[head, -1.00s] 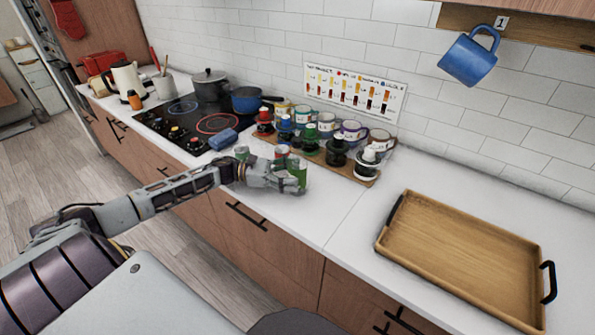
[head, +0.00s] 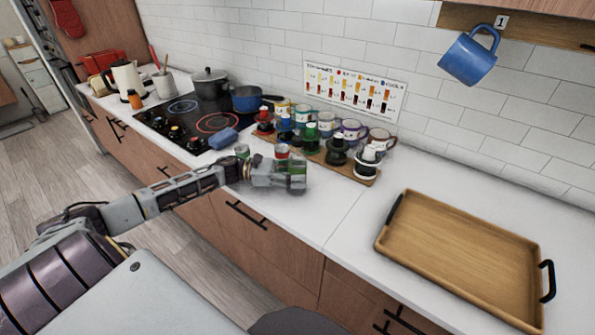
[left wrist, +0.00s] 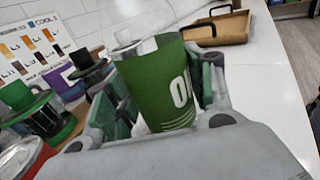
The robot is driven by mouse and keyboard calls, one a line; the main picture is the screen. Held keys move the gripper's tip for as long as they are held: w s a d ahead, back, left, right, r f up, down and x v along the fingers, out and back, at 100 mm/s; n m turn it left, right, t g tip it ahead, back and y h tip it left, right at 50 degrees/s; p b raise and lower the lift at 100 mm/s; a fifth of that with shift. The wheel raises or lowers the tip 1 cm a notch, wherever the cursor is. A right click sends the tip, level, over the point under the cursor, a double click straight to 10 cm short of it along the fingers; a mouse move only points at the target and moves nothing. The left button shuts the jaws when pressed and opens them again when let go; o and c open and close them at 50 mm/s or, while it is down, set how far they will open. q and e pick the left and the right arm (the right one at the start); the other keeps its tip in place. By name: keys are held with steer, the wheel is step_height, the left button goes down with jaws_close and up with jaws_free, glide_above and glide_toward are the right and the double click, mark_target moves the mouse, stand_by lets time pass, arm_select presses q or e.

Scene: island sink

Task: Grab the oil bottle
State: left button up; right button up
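The oil bottle, green with white lettering and a clear top, fills the middle of the left wrist view (left wrist: 158,90). It stands between the fingers of my left gripper (left wrist: 160,100), close to the pads on both sides. In the head view the left gripper (head: 293,174) is at the bottle's place near the counter's front edge, and its fingers look blurred and cover most of the bottle. Whether the pads press on it cannot be told. My right gripper is not in view.
Several jars with coloured lids, one green (head: 311,138), and mugs (head: 379,138) stand on a wooden board behind the gripper. A red-topped item (head: 282,151) is close by. A wooden tray (head: 460,262) lies right. Counter between board and tray is clear.

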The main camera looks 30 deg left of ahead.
mark_target(298, 147)
arm_select(q)
steer(key=c, duration=0.8)
steer(key=shift+r, duration=0.1)
steer(key=shift+r, duration=5)
steer(key=shift+f, duration=0.15)
